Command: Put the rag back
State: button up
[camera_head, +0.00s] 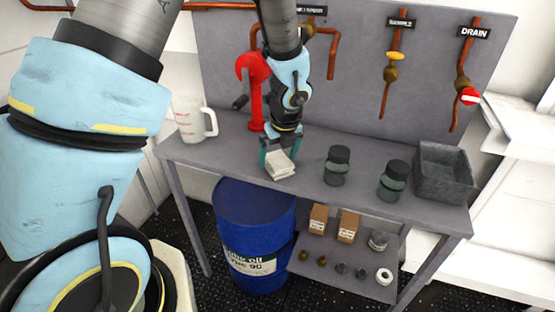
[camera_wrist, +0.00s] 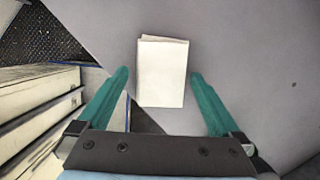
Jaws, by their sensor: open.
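The rag (camera_head: 280,165) is a folded white cloth lying on the grey workbench, near its front edge. My gripper (camera_head: 277,151) is just behind and above it in the head view. In the wrist view the rag (camera_wrist: 162,72) lies between and slightly beyond the two teal fingers of my gripper (camera_wrist: 160,75). Gaps show on both sides of the rag, so the fingers are open around or above it and hold nothing. How far the fingertips are above the bench is hard to tell.
A white measuring jug (camera_head: 193,121) and a red stand (camera_head: 254,92) are to the left. Two dark jars (camera_head: 337,167) (camera_head: 393,181) and a grey bin (camera_head: 444,173) are to the right. A blue drum (camera_head: 253,235) and a lower shelf (camera_head: 345,262) with small parts are below.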

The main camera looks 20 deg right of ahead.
jog(key=v, duration=1.1)
jog(key=a+r+n+g, duration=0.1)
jog(key=a+n, duration=2.9)
jog(key=n, duration=0.4)
jog(key=shift+a+r+n+g, duration=0.25)
jog(key=shift+n+g, duration=0.05)
